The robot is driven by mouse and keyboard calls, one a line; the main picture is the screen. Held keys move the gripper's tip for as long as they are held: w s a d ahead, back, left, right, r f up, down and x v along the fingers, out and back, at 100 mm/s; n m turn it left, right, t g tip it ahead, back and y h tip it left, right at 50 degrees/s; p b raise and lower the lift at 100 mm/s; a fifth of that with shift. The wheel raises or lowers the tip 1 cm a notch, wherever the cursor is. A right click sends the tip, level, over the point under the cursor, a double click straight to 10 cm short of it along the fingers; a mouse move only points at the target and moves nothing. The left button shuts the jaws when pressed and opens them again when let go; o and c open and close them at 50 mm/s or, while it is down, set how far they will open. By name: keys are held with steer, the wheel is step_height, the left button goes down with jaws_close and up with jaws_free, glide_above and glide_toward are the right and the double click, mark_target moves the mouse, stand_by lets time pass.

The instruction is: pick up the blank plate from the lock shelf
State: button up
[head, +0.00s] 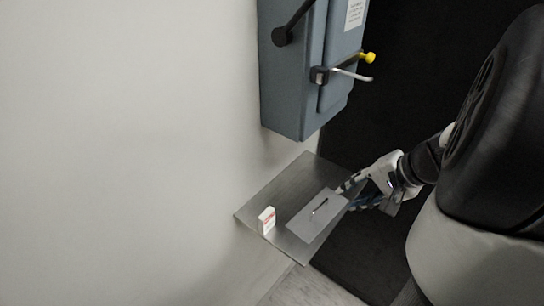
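The blank plate (307,222) is a flat, light grey rectangle with a small dark bar-like part on top. It lies on the metal lock shelf (285,187), toward the shelf's right side. My gripper (346,198) reaches in from the right, at the plate's right corner. Its two fingers are spread apart, with a gap between them and the plate's corner near that gap. I cannot tell whether either finger touches the plate. No held thing shows.
A small white card or block (267,221) with red marks stands upright on the shelf, left of the plate. A blue-grey cabinet (293,90) with a lever and a yellow-tipped handle (368,58) hangs above. A pale wall (120,140) borders the left.

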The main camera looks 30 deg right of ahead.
steer(key=b, duration=0.3)
glide_toward(320, 206)
steer(key=x, duration=0.3)
steer(key=shift+w+a+f, duration=0.15)
steer(key=shift+a+f, duration=0.15)
steer(key=shift+a, duration=0.15)
steer(key=x, duration=0.1)
steer(key=b+x, duration=0.1)
steer(key=x, duration=0.1)
steer(key=b+x, duration=0.1)
steer(key=x, duration=0.1)
steer(key=shift+d+f, duration=0.2)
steer(key=shift+d, duration=0.05)
steer(key=shift+r, duration=0.1)
jaws_close()
